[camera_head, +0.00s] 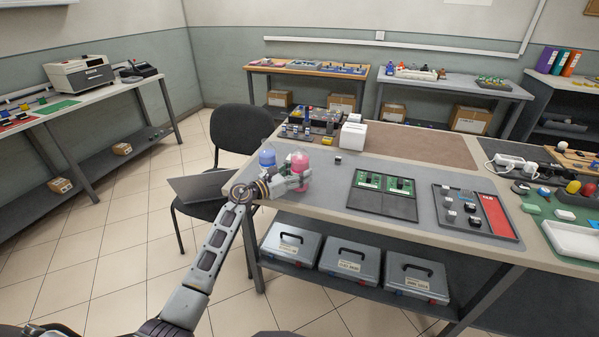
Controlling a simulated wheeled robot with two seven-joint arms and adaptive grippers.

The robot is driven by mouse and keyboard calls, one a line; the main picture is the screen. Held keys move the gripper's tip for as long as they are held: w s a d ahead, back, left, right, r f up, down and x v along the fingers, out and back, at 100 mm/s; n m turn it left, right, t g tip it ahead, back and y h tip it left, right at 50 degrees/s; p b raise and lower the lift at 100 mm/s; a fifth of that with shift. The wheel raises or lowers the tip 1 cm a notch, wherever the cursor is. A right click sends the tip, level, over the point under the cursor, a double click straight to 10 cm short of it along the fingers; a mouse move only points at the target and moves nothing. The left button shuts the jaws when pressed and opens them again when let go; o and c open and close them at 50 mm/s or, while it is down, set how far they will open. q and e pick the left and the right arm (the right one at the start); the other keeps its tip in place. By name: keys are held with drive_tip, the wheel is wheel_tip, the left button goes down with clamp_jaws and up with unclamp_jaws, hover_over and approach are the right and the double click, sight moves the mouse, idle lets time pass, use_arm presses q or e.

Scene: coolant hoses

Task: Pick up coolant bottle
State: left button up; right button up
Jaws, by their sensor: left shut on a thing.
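A pink bottle (301,160) and a blue bottle (267,156) stand close together at the near left corner of the middle table. Both look like coolant bottles with clear tops. My left gripper (295,180) reaches in from the lower left and is shut on the pink bottle, with its fingers around the lower part. I cannot tell whether the pink bottle is lifted off the table. My right gripper is not in view.
On the table (330,197), a white box (352,136) and a rack of small parts stand behind the bottles. Green circuit boards (385,184) lie to the right. Toolboxes (350,262) sit underneath.

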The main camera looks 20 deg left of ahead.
sight(298, 146)
use_arm(q)
drive_tip(key=shift+r, duration=0.25)
drive_tip(key=shift+r, duration=0.5)
drive_tip(key=shift+r+p, duration=1.2)
drive_tip(key=shift+r, duration=3.15)
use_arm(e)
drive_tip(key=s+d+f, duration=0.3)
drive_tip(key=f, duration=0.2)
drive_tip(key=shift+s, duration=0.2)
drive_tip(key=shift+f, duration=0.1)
use_arm(q)
drive_tip(key=shift+a, duration=0.1)
